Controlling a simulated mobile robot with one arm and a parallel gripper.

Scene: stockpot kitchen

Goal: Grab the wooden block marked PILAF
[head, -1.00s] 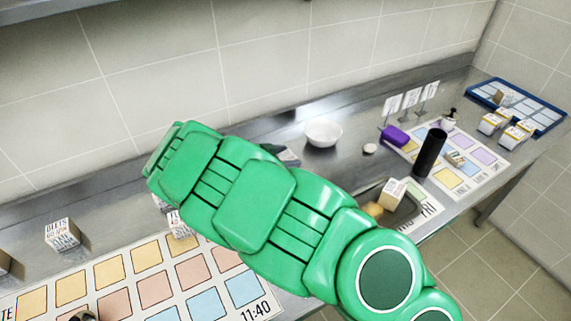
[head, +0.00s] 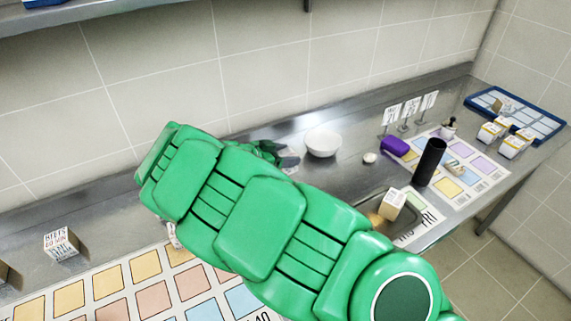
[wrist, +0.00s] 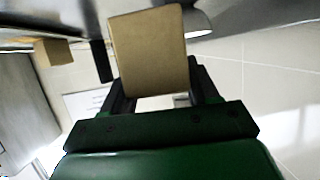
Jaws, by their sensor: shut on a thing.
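In the wrist view a plain tan wooden block (wrist: 150,50) is held between the two dark fingers of my gripper (wrist: 160,88). The face toward the camera bears no readable marking, so I cannot read PILAF on it. In the head view my gripper (head: 278,154) shows just behind my green arm, left of the white bowl, and the held block is hidden or too small to make out there.
A white bowl (head: 322,143) stands close to my gripper. A lettered block (head: 61,244) stands at left by the coloured-square sheet (head: 108,285). Another block (head: 393,203), a black cylinder (head: 430,162), a purple item (head: 395,146) and a blue tray (head: 548,128) are at right.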

